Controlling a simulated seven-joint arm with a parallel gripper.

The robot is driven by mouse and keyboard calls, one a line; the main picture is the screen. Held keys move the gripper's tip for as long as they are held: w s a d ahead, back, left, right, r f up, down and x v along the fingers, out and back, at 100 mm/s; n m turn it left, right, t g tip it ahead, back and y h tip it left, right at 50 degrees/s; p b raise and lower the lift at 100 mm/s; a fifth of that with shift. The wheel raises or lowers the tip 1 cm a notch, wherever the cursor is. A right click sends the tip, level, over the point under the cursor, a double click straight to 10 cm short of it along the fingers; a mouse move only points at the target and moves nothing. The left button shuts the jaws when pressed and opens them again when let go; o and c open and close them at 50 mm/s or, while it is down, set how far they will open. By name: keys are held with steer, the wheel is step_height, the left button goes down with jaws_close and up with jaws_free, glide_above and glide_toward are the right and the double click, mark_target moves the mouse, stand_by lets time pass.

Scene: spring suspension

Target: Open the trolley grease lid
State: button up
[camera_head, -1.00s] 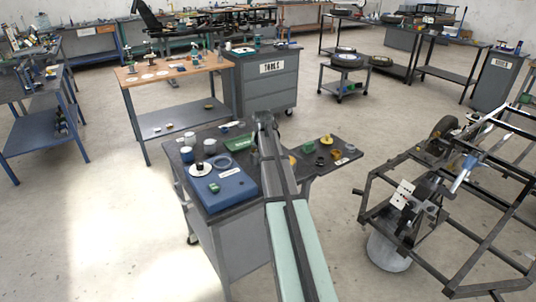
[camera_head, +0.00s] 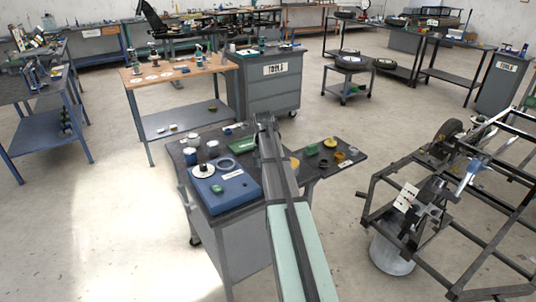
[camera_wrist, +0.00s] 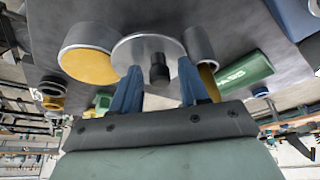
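In the wrist view, a round silver lid (camera_wrist: 135,46) with a dark knob (camera_wrist: 159,75) lies in front of my gripper (camera_wrist: 159,88). The two blue fingers stand apart on either side of the knob, with gaps showing. A silver can with a yellow face (camera_wrist: 88,67) is just left of the lid, and a grey metal cylinder (camera_wrist: 200,45) is just right of it. Whether the lid rests on a container below is hidden. In the head view, my arm covers the lid, and only a yellow bit (camera_head: 294,162) shows beside it.
The dark trolley top (camera_head: 342,171) also carries a blue case (camera_head: 226,192), a green piece (camera_head: 242,145), white-topped jars and several small parts on the right wing. A green box (camera_wrist: 243,75) is close right of the fingers. A metal frame (camera_head: 470,220) stands to the right.

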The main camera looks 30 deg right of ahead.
steer(key=shift+o, duration=0.2)
steer(key=shift+r, duration=0.15)
steer(key=v, duration=1.3)
steer(key=shift+a+r, duration=0.2)
steer(key=shift+s, duration=0.15)
